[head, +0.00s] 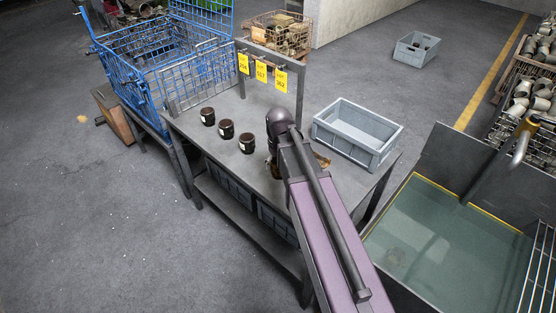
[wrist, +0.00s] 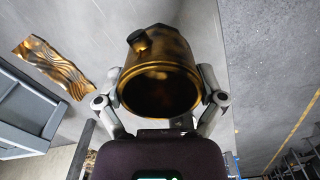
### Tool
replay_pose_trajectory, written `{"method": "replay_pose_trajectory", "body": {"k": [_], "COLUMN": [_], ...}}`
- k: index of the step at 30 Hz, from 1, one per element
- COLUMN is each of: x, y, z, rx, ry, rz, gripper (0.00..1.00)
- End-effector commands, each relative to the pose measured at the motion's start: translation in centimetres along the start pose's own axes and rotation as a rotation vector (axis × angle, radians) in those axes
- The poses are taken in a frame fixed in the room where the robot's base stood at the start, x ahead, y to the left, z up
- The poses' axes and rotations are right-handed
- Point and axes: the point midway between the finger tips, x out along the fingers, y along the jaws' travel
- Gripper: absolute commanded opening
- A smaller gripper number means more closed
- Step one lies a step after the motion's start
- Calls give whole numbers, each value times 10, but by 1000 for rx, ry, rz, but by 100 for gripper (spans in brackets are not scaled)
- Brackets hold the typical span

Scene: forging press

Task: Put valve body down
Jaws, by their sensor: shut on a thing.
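The valve body (wrist: 172,55), a dark, brass-tinged hollow cylinder with a small side boss, is in my gripper (wrist: 168,85) in the wrist view. Its open round end faces the camera, and one finger presses on each side. In the head view my arm hides most of the gripper and the valve body, over the right part of the grey workbench (head: 185,122). I cannot tell whether the valve body touches the bench top.
Three dark labelled cups (head: 226,129) stand left of my arm. A brown crumpled sheet (wrist: 52,66) and a grey crate (head: 357,133) lie to its right. A rack with yellow tags (head: 261,72) and a blue wire basket (head: 150,70) stand behind. Bench space near the cups is clear.

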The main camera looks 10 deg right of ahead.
Motion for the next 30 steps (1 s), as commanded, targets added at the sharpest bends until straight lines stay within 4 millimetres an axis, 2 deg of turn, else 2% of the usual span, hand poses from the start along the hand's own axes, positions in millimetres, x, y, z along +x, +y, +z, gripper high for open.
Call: {"method": "replay_pose_trajectory", "body": {"k": [20,26,30], "x": [-2,-16,-34], "y": [0,0,0], "z": [0,0,0], "rx": [0,0,0], "ry": [0,0,0], "rz": [0,0,0], "gripper": [27,27,27]}}
